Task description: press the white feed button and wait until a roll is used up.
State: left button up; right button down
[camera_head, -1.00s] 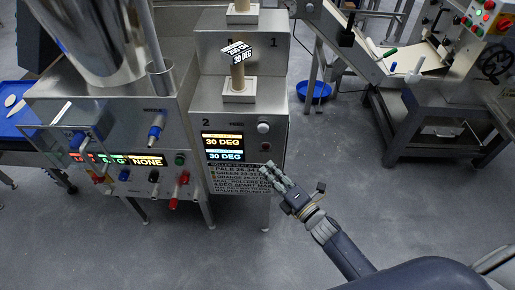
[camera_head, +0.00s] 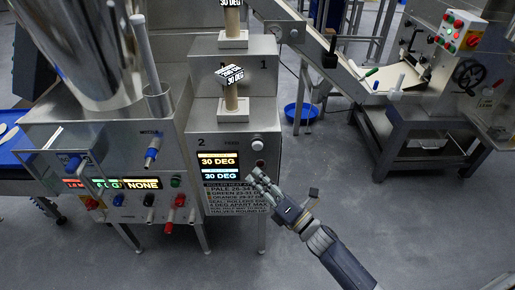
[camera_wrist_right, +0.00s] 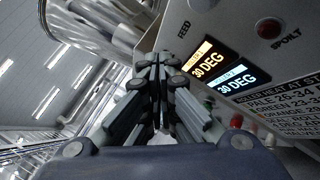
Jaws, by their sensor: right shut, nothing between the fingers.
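The white feed button (camera_head: 258,145) is a round knob at the upper right of station 2's front panel, by the FEED lettering. In the right wrist view part of it shows at the top edge (camera_wrist_right: 203,3). The red SPOILT button (camera_wrist_right: 268,28) is beside it. My right gripper (camera_head: 255,175) is shut and empty. Its fingertips are just below the feed button in the head view, near the panel; I cannot tell if they touch it. Two tan upright rolls (camera_head: 231,97) (camera_head: 232,20) stand on white bases. My left gripper is out of view.
The display (camera_head: 219,166) reads 30 DEG twice, above a printed heat notice (camera_head: 232,197). A lower panel (camera_head: 112,184) reads NONE, with several coloured knobs around it. A sloped conveyor (camera_head: 320,58) and blue bowl (camera_head: 301,113) stand to the right. The floor in front is clear.

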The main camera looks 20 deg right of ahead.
aim_at(258, 146)
jog(key=w+d+b, duration=0.2)
jog(key=w, duration=0.5)
dwell(0.4)
jog(key=shift+w+f+b, duration=0.1)
jog(key=shift+b, duration=0.35)
dwell(0.6)
jog(key=shift+w+d, duration=0.1)
jog(key=shift+w, duration=0.2)
jog(key=shift+w+d+b, duration=0.15)
jog(key=shift+w+b, duration=0.2)
jog(key=shift+b, duration=0.05)
dwell(0.7)
jog(key=shift+s, duration=0.1)
jog(key=shift+s+a, duration=0.25)
jog(key=shift+s, duration=0.45)
